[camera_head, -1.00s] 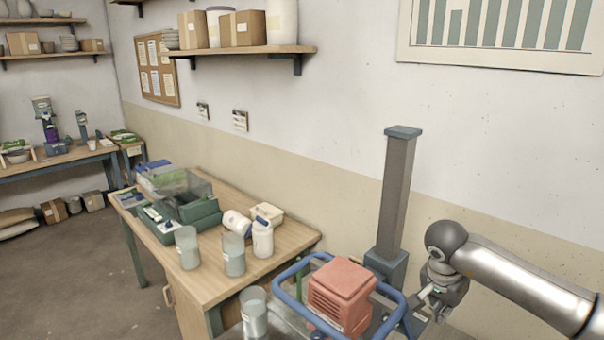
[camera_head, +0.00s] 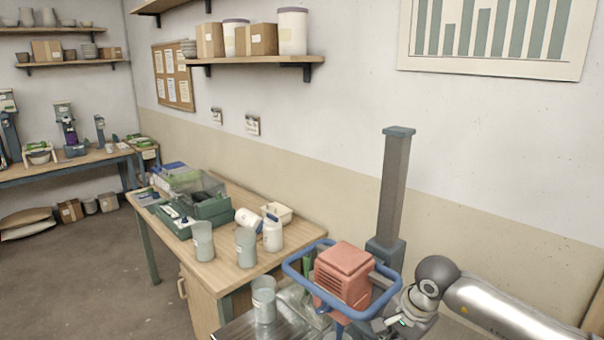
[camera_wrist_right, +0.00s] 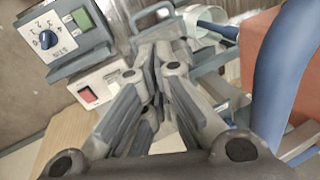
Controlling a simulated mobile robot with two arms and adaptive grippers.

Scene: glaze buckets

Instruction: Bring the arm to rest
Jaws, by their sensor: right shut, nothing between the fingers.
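My right arm comes in from the right edge in the head view. Its wrist is bent down beside the mixer's blue tubular guard (camera_head: 290,275) and red motor housing (camera_head: 345,272). My right gripper (camera_wrist_right: 158,55) is shut and empty in the right wrist view, with its fingers close together. A control box with a dial (camera_wrist_right: 62,38) and a red switch (camera_wrist_right: 89,95) lie just left of the fingers. The blue tube and red housing fill the right of that view. In the head view the fingers are mostly hidden. My left gripper is not in view.
A grey column (camera_head: 393,190) stands behind the mixer. A grey bucket (camera_head: 264,300) stands on the metal surface in front. The wooden table (camera_head: 225,270) carries grey containers, white jars and a green scale. Open floor lies left. A wall shelf (camera_head: 255,60) hangs above.

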